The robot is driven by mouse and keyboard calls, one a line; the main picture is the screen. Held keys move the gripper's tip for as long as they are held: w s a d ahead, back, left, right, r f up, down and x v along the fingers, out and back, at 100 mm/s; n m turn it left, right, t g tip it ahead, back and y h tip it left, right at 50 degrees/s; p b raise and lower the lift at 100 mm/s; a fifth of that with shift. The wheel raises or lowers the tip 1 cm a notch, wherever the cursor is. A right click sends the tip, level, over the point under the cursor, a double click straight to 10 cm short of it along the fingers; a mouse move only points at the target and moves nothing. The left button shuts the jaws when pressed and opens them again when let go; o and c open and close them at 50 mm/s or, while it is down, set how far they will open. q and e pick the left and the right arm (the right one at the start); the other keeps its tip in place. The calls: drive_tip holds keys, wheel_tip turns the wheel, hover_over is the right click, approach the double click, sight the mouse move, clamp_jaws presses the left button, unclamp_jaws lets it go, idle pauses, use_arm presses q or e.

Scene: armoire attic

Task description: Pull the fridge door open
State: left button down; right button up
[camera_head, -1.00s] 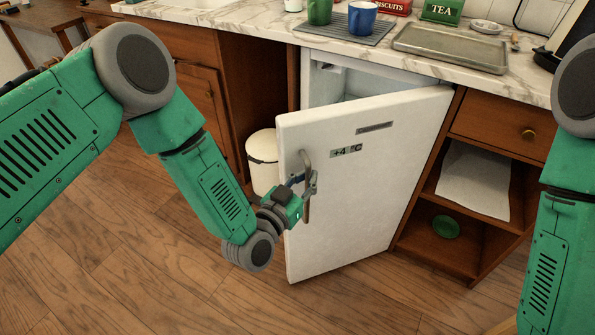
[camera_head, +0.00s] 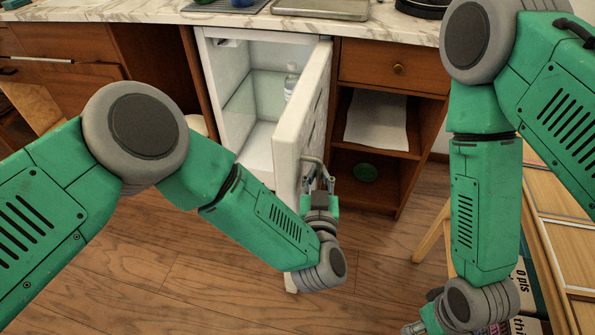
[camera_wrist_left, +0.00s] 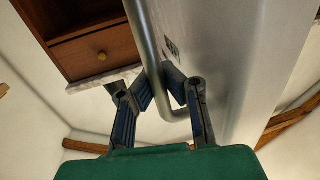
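The fridge (camera_head: 231,122) stands open under the counter, and its white interior shows. Its white door (camera_head: 287,143) stands swung out toward me, seen nearly edge-on. The metal handle (camera_head: 311,159) is on the door's outer face. My left gripper (camera_head: 319,180) is at the handle. In the left wrist view, its fingers (camera_wrist_left: 163,80) close around the handle bar (camera_wrist_left: 146,40), with the tips near each other beyond it. My right gripper (camera_head: 418,326) is low at the bottom edge, apart from the door, and mostly cut off.
A bottle (camera_head: 291,82) stands inside the fridge. Open shelves with a white cloth (camera_head: 377,119) and a green round object (camera_head: 365,172) are right of the door. A wooden stool or table (camera_head: 430,240) stands at the right. Wooden floor (camera_head: 190,290) lies clear in front.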

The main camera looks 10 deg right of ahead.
use_arm(q)
drive_tip(key=shift+s+d+f, duration=0.25)
drive_tip(key=shift+s+d, duration=0.35)
drive_tip(key=shift+d, duration=0.3)
drive_tip(key=c, duration=1.6)
unclamp_jaws()
drive_tip(key=shift+s+r, duration=0.1)
drive_tip(key=shift+r, duration=0.05)
drive_tip(key=shift+a, duration=0.2)
drive_tip(key=shift+w, duration=0.2)
drive_tip(key=s, duration=0.5)
drive_tip(key=s+a, duration=0.1)
drive_tip(key=s, duration=0.1)
drive_tip(key=shift+s, duration=0.2)
